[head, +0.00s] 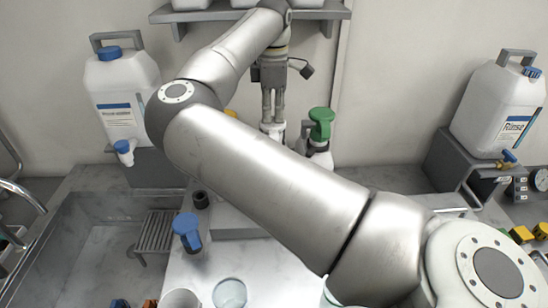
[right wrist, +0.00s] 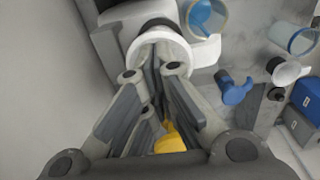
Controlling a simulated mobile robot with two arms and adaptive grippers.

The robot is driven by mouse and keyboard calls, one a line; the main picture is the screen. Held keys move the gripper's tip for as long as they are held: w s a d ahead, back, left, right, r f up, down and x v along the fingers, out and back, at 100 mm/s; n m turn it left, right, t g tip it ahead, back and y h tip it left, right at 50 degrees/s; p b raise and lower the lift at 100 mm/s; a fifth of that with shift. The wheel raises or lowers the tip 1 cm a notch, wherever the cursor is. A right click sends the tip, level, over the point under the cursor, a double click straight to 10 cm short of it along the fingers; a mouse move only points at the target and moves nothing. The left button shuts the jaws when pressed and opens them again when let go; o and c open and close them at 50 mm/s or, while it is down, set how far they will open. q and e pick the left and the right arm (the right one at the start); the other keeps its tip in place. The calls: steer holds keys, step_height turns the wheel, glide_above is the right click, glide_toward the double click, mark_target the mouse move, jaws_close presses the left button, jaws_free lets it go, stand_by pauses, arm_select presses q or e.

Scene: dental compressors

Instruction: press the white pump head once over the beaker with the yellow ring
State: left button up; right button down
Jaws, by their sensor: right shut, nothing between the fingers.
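The white pump head (right wrist: 160,48) is a round white piece at my right gripper's fingertips in the right wrist view. In the head view only a little white (head: 273,127) shows below the fingers. My right gripper (head: 272,118) points down over it, shut and empty; in the right wrist view its fingertips (right wrist: 154,72) overlap the head, and contact is unclear. A beaker with blue inside (right wrist: 206,18) stands close beside the pump head; its rim looks tan or yellowish. My arm hides this area in the head view. My left gripper is not in view.
A green pump head (head: 321,122) is just right of the gripper. A yellow pump part (right wrist: 172,140) lies behind the fingers. A blue pump (head: 187,230), a clear beaker (head: 230,293) and a white cup (head: 181,300) stand nearer. A shelf (head: 240,14) hangs above.

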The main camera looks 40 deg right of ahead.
steer(key=shift+f, duration=0.55)
steer(key=shift+r, duration=0.2)
steer(key=shift+r+p, duration=1.4)
steer(key=shift+r, duration=1.1)
steer(key=shift+r, duration=0.1)
step_height(320, 180, up, 6)
steer(key=p, duration=0.3)
steer(key=shift+p, duration=0.4)
